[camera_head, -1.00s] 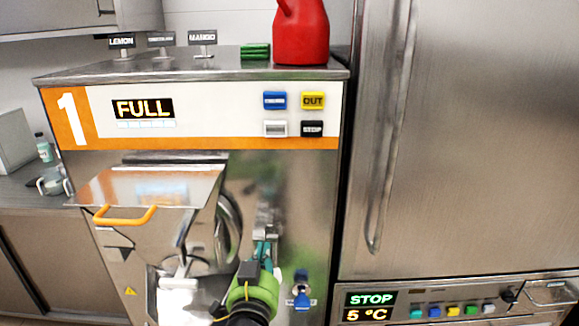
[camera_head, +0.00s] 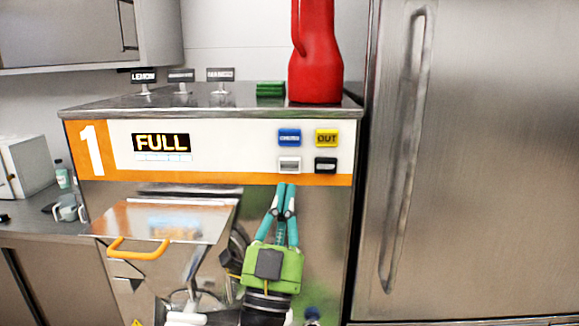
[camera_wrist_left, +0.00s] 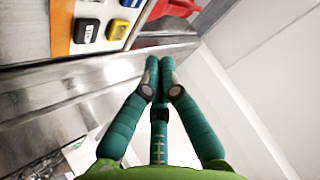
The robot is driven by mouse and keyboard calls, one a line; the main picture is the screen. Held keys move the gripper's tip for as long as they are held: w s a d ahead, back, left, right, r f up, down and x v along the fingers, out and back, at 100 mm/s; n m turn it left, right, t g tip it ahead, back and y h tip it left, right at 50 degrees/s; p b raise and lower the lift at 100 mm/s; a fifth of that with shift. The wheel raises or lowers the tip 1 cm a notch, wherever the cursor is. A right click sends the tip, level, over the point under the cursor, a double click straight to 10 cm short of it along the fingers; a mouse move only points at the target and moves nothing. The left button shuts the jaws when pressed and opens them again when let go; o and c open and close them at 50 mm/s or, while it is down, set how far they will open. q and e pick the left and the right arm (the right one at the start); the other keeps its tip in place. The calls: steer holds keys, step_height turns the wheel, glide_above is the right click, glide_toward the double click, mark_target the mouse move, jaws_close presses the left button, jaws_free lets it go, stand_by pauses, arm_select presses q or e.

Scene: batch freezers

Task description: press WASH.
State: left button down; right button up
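The machine marked 1 has a white panel with a blue button (camera_head: 289,137), a yellow OUT button (camera_head: 327,138), a pale grey button (camera_head: 289,164) and a black button (camera_head: 325,164). I cannot read WASH on any of them; the blue and pale labels are too small. My left gripper (camera_head: 284,187) is shut and empty, its teal fingertips together just below the pale button in the picture. My right gripper is not in view.
A red jug (camera_head: 316,55) and a green block (camera_head: 270,89) stand on the machine's top. A hopper lid with an orange handle (camera_head: 139,251) juts out left of my gripper. A tall steel door (camera_head: 470,170) stands to the right. The display (camera_head: 161,143) reads FULL.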

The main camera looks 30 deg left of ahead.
mark_target(290, 158)
arm_select(q)
steer(key=shift+w, duration=0.15)
steer(key=shift+w+a+b, duration=0.2)
steer(key=shift+w+a, duration=0.55)
steer(key=shift+w, duration=0.45)
steer(key=shift+w+a+b, duration=0.25)
steer(key=shift+w+a, duration=0.55)
steer(key=shift+w, duration=0.45)
steer(key=shift+w+a+b, duration=0.2)
steer(key=shift+w+a, duration=0.55)
steer(key=shift+w, duration=0.45)
steer(key=shift+f, duration=0.1)
steer(key=shift+w+a+b, duration=0.15)
steer(key=shift+w+b, duration=0.05)
steer(key=shift+b, duration=0.1)
steer(key=shift+w, duration=0.2)
steer(key=shift+w+a+b, duration=0.3)
steer(key=shift+w+b, duration=0.05)
steer(key=shift+s+d, duration=0.45)
steer(key=shift+s, duration=0.35)
